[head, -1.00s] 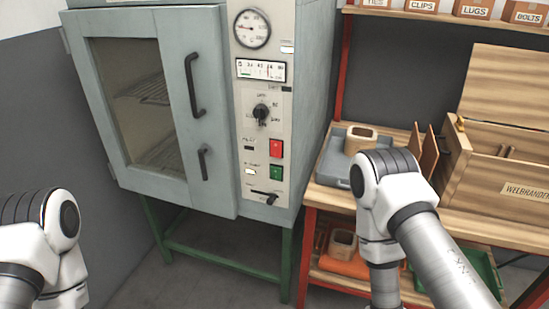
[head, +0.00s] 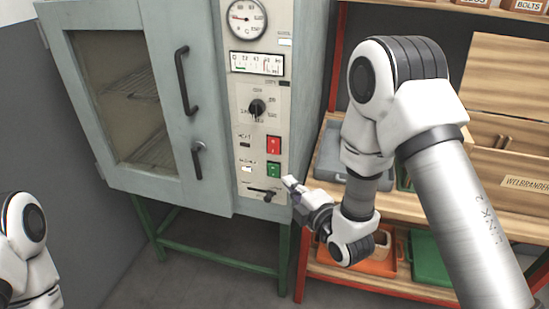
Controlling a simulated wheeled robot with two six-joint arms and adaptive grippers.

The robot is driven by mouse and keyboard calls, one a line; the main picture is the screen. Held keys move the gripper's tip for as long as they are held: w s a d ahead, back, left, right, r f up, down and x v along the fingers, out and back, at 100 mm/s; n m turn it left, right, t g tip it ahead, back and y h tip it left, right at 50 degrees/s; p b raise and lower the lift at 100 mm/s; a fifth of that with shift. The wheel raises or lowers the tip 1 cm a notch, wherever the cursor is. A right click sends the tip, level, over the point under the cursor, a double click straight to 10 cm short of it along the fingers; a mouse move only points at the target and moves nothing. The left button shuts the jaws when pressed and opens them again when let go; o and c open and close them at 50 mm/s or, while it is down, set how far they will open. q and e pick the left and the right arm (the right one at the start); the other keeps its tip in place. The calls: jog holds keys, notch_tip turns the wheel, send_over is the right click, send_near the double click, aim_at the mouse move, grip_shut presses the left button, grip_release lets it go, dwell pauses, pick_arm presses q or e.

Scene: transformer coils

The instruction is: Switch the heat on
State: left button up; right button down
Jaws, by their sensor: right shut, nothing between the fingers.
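The grey-blue oven (head: 205,190) stands at the left with its windowed door shut. Its control panel (head: 243,140) carries a dial gauge (head: 247,19), a scale display (head: 257,64), a black rotary knob (head: 257,107), a red button (head: 274,145), a green button (head: 274,170) and a black lever (head: 262,192) at the bottom. My right gripper (head: 291,184) is shut and empty, just right of the panel's lower edge, near the lever and below the green button. I cannot tell whether it touches the oven. Of my left arm only a part shows at lower left; its gripper is out of view.
A wooden bench with red posts (head: 300,255) stands at the right. It holds a grey tray (head: 330,160) and an open wooden box (head: 500,165). Orange (head: 345,264) and green (head: 430,265) trays lie on its lower shelf. The floor before the oven is clear.

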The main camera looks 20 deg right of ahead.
jog(key=p, duration=0.3)
send_near(270, 152)
jog(key=w+a, duration=0.3)
jog(key=a, duration=0.1)
jog(key=w+d, duration=0.1)
jog(key=w, duration=0.1)
jog(key=w+d, duration=0.1)
jog(key=shift+w+d+f, duration=0.1)
jog(key=shift+d+f, duration=0.2)
jog(key=shift+d, duration=0.05)
jog(key=shift+a, duration=0.1)
jog(key=shift+w+f+b, duration=0.15)
jog(key=shift+f+b, duration=0.2)
jog(key=shift+b, duration=0.3)
jog(key=shift+r, duration=0.3)
jog(key=shift+f, duration=0.1)
